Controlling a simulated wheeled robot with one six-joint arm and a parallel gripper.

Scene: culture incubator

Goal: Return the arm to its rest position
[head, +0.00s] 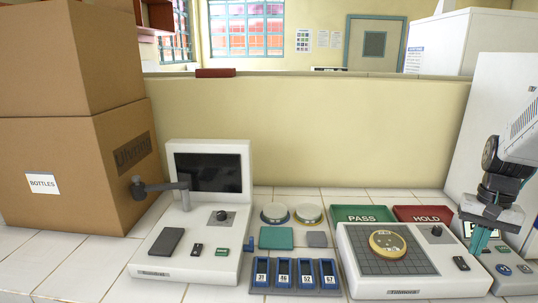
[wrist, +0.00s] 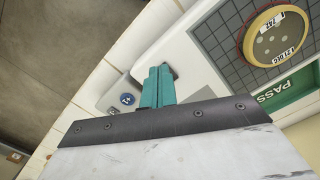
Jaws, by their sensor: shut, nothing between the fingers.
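My gripper (head: 479,238) is at the right side of the bench in the head view, pointing down near the right edge of the white device with a gridded plate (head: 360,269). Its teal fingers are closed together with nothing between them, and they also show in the wrist view (wrist: 157,86). My arm comes in from the right edge of the head view. A round yellow-rimmed dish (head: 388,244) lies on the grid, apart from my gripper; it also shows at the upper right of the wrist view (wrist: 277,36).
A green PASS tray (head: 362,208) and a red HOLD tray (head: 424,208) stand behind the gridded device. A small button panel (head: 515,271) is beside my gripper. A screen device (head: 190,258), two round dishes, a rack of blue numbered slots (head: 295,291) and large cardboard boxes (head: 70,214) stand leftward.

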